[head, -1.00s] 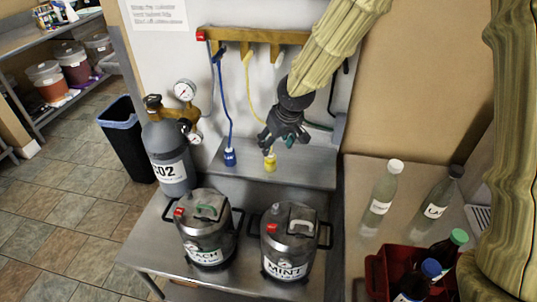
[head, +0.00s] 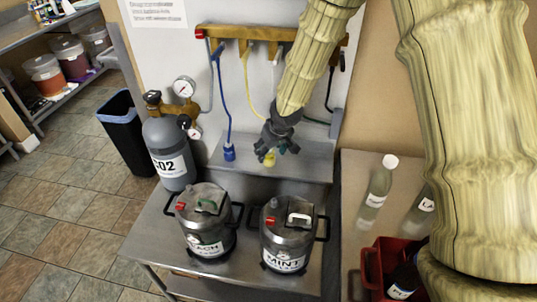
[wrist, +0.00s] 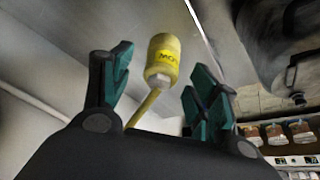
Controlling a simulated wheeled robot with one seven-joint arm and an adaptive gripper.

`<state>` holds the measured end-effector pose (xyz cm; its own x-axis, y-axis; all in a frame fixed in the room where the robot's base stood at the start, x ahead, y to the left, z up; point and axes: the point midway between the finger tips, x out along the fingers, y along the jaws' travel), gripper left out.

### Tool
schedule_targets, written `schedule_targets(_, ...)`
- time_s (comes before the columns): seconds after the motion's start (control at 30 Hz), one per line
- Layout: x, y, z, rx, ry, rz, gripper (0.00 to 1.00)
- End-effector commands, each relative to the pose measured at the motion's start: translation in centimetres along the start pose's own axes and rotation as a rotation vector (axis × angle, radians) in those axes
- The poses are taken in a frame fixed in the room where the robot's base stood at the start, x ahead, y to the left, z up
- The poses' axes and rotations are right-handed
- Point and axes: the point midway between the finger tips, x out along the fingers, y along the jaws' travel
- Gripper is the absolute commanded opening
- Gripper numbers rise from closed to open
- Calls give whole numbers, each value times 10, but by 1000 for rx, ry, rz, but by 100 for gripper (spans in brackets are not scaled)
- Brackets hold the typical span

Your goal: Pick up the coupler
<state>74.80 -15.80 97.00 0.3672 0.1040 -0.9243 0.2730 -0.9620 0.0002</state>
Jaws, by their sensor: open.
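A yellow coupler (head: 269,159) stands on the raised steel shelf, at the end of a thin yellow hose. A blue coupler (head: 229,152) on a blue hose stands to its left. My gripper (head: 275,150) is just above and right of the yellow coupler and partly hides it. In the wrist view, the yellow coupler (wrist: 162,57) appears between the two green-padded fingers of my open gripper (wrist: 158,88), towards and past their tips. I see gaps on both sides, so nothing is gripped. Its label is only partly readable.
A wooden rack (head: 255,35) on the wall carries the hoses. A CO2 cylinder (head: 169,155) with gauges stands at left. Two steel kegs (head: 203,225), PEACH and MINT (head: 288,240), stand in front. Bottles (head: 376,190) and a red crate (head: 371,275) are at right.

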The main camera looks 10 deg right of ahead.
Motion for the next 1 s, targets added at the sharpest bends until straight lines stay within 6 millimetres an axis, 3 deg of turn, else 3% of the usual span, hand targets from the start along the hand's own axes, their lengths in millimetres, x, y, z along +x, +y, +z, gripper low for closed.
schedule_targets(0.2,16,-1,0,-1,0,0,60)
schedule_targets(0.5,18,-1,0,-1,1,-1,60)
schedule_targets(0.8,18,-1,0,-1,0,-1,9)
schedule_targets(1.0,18,0,0,0,0,0,9)
